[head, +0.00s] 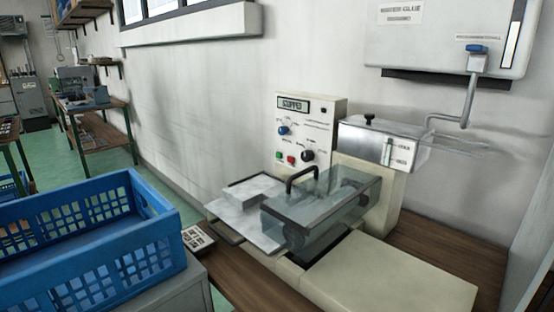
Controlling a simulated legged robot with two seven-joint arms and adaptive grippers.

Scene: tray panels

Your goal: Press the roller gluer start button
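The roller gluer (380,265) is a cream machine on a wooden bench. Its upright control panel (325,125) faces me at the back left of the machine. A green button (279,155) sits low on the panel, with a red button (291,158) just to its right. Their labels are too small to read. The display (293,105) at the top seems to read "STOPPED". A blue knob (284,130) and a black knob (308,156) are on the same panel. Neither of my grippers is in view.
A clear cover (318,205) with a black handle and a tray with pale panels (245,217) stand in front of the control panel. A blue crate (150,262) is at the left. A wall-mounted glue tank (440,45) with a pipe (468,100) hangs at the upper right.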

